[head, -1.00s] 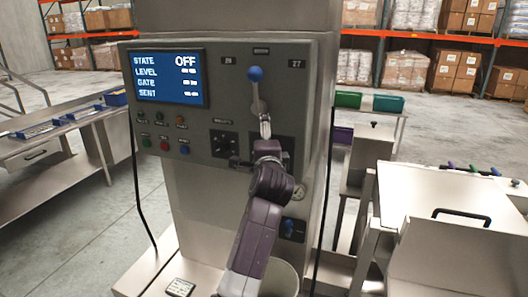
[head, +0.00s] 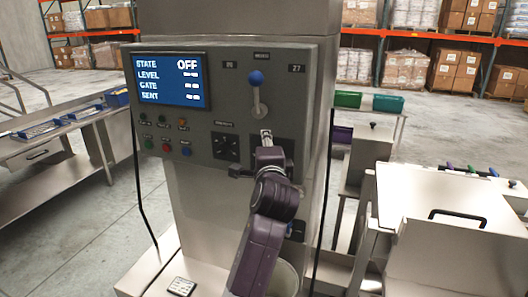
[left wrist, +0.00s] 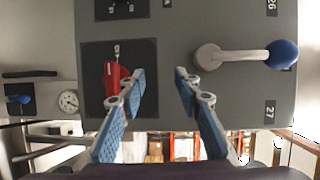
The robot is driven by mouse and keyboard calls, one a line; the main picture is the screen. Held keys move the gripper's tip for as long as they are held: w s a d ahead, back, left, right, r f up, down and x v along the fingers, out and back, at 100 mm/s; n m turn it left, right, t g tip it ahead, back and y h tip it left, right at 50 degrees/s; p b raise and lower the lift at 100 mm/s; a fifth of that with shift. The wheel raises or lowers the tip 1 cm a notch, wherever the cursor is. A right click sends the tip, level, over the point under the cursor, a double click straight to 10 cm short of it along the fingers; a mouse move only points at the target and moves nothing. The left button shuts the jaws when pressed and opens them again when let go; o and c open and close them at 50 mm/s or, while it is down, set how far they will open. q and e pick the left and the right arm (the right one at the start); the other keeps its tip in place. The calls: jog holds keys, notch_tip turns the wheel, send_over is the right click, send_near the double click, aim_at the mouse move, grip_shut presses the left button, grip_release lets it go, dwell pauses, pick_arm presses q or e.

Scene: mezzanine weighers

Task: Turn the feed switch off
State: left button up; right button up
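The grey control panel (head: 225,100) faces me, its blue display (head: 170,80) reading STATE OFF. A lever with a blue knob (head: 256,78) stands knob up; it also shows in the left wrist view (left wrist: 283,54). Below it, on a dark square plate (head: 284,148), is a red switch handle (left wrist: 112,78), mostly hidden by my gripper in the head view. My left gripper (head: 260,150) is in front of that plate. In the left wrist view its fingers (left wrist: 155,78) are apart, with nothing between them; one tip overlaps the red handle, contact unclear. My right gripper is not in view.
Small coloured buttons (head: 166,147) and a dark rotary control (head: 225,146) lie left of my gripper.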

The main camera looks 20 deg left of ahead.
pick_arm(q)
jog(key=shift+f+p+v, duration=0.15)
jog(key=shift+p+v, duration=0.15)
jog(key=shift+v, duration=0.65)
jog(key=shift+f+p+v, duration=0.2)
jog(key=shift+p+v, duration=0.05)
jog(key=shift+v, duration=0.65)
jog(key=shift+f+p+v, duration=0.15)
jog(key=shift+p+v, duration=0.15)
jog(key=shift+v, duration=0.65)
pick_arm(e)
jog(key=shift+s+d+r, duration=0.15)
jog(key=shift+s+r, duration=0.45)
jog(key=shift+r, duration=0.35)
